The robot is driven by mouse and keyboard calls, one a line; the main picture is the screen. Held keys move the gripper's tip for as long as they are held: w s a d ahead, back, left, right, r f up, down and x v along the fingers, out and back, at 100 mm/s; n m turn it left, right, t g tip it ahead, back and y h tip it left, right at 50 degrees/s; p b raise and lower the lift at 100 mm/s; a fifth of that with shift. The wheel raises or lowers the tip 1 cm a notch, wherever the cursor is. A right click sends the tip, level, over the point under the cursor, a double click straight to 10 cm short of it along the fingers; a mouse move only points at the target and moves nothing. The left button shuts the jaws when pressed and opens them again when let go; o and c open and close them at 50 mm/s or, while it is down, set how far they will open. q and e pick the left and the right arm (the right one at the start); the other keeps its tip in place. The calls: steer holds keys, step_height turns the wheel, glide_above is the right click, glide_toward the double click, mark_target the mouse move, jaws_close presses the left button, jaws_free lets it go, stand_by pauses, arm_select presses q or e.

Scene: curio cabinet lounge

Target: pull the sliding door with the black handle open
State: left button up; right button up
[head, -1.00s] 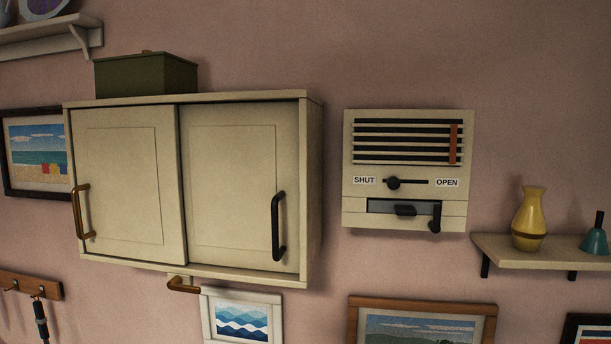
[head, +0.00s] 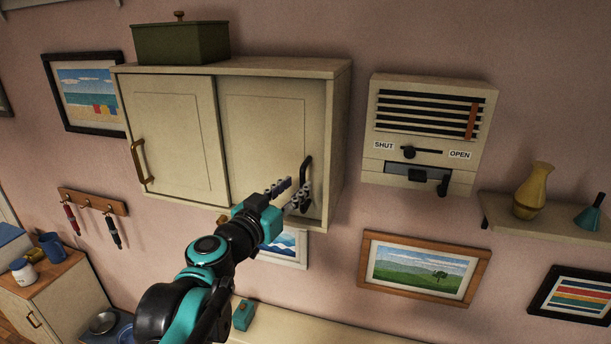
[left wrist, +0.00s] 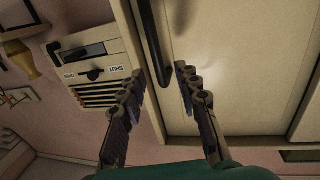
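The cream cabinet (head: 341,130) on the wall has two sliding doors. The right door (head: 262,130) bears the black upright handle (head: 306,168) near its right edge and reaches the right frame. The left door (head: 176,140) has a brass handle (head: 138,162). My left gripper (head: 293,186) is open at the lower part of the black handle and partly covers it. In the left wrist view the handle (left wrist: 153,40) runs down into the gap between the two spread fingers (left wrist: 160,72); contact cannot be told. My right gripper is out of view.
A green box (head: 181,43) sits on the cabinet. A wall panel (head: 428,130) with SHUT and OPEN labels hangs to the right. A shelf (head: 560,226) holds a yellow vase (head: 533,190). A framed wave picture hangs below the cabinet, partly behind my arm.

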mark_target(301, 181)
arm_select(q)
steer(key=x, duration=0.4)
steer(key=shift+w+d+p, duration=0.15)
steer(key=shift+d+p, duration=0.05)
steer(key=shift+p, duration=0.1)
jaws_close()
